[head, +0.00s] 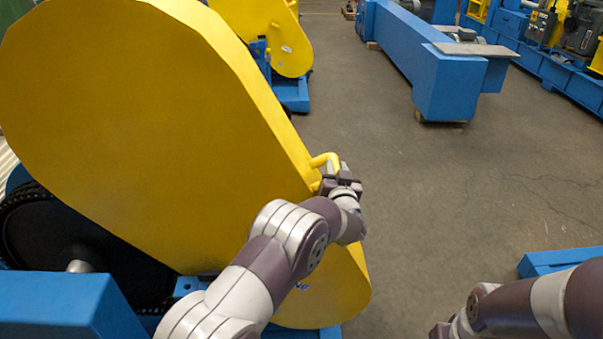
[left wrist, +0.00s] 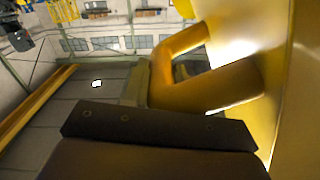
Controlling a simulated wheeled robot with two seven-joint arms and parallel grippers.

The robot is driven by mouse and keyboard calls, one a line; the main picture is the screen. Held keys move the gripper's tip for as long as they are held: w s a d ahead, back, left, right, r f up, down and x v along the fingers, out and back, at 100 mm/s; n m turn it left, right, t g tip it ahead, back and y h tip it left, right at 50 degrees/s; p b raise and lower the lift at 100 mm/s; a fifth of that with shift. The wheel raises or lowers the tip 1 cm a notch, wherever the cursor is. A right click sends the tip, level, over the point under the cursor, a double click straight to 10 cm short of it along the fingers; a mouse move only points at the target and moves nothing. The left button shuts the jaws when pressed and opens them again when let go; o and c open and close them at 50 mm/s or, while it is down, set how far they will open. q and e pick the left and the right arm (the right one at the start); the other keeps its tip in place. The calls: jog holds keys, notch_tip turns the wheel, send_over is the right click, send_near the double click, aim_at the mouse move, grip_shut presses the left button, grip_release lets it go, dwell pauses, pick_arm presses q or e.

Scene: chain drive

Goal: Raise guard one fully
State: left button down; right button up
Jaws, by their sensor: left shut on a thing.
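Guard one is the large yellow chain guard (head: 150,110) that fills the left of the head view. It is tilted, its broad end up at the left and its narrow end low at the right. Dark chain and sprocket (head: 70,240) show beneath its left part. A yellow handle (head: 325,160) sticks out from its right edge. My left gripper (head: 338,178) is shut on this handle; the left wrist view shows the handle (left wrist: 215,85) beside the dark finger (left wrist: 155,127). Part of the guard's lower face is hidden behind my left arm. My right arm shows at lower right; its fingertips are not visible.
Blue frame parts (head: 65,300) stand at the lower left. Another yellow guard (head: 265,35) on a blue base is behind. A long blue beam (head: 430,60) lies at the back right. A blue corner (head: 560,260) shows at right. The grey floor between is clear.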

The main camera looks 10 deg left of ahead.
pick_arm(q)
jog(key=d, duration=0.3)
jog(key=shift+w+d+r, duration=0.15)
jog(key=shift+w+d, duration=0.1)
jog(key=shift+w, duration=0.05)
jog(key=c, duration=1.2)
grip_release()
jog(key=shift+d, duration=0.1)
jog(key=o, duration=0.4)
jog(key=shift+w+d, duration=0.15)
jog(key=shift+d, duration=0.05)
jog(key=shift+c, duration=0.2)
